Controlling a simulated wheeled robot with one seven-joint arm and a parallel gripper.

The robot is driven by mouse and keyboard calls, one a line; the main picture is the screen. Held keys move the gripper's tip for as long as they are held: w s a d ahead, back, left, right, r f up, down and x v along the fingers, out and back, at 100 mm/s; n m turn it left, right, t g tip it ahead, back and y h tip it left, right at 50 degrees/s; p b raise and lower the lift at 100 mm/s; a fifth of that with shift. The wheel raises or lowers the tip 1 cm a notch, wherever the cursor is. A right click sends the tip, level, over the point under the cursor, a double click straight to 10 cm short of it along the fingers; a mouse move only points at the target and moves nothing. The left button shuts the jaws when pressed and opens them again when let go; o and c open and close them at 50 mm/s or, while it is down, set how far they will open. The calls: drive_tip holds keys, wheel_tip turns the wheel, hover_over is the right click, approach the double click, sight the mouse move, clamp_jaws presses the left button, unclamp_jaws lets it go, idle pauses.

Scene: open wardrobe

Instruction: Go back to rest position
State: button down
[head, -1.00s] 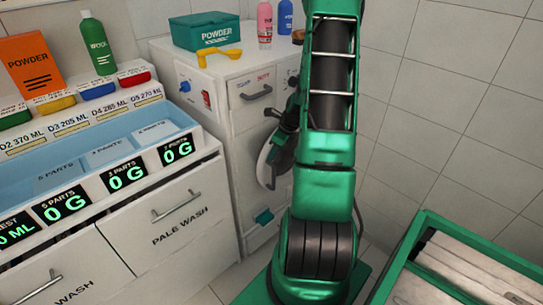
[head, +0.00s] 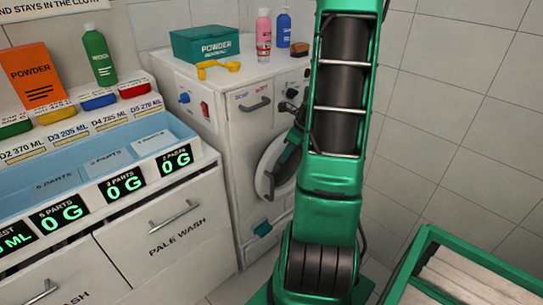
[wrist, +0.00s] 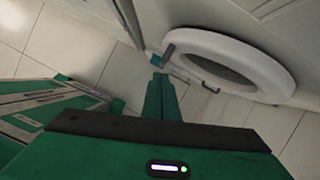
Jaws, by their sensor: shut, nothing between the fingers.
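In the head view my green arm stands tall right of centre and hides part of the white washing machine (head: 222,115). The machine's round door (head: 261,172) and its dark handle (head: 268,186) show left of the arm.
A counter with a blue tray (head: 60,165) and a pale wash drawer (head: 165,245) stands at left. A green box (head: 205,45), a yellow scoop (head: 218,67) and bottles are on the machine. A green-framed bin (head: 470,250) is at lower right. Tiled walls enclose the corner.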

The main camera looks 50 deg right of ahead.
drive_tip(key=shift+r, duration=0.1)
drive_tip(key=s+a+r+n+g, duration=0.1)
drive_tip(key=s+a+r+n, duration=0.3)
drive_tip(key=a+n, duration=0.3)
drive_tip(key=s+a+r+n+g, duration=0.1)
drive_tip(key=s+a+r+n, duration=0.4)
drive_tip(key=n, duration=0.5)
drive_tip(key=s+a+r+n+g+h, duration=0.1)
drive_tip(key=s+a+r+n+g, duration=0.1)
drive_tip(key=s+a+r+n, duration=0.3)
drive_tip(key=s+a+n, duration=0.3)
drive_tip(key=a+n, duration=0.1)
drive_tip(key=shift+s+a+r, duration=0.25)
drive_tip(key=shift+a, duration=0.15)
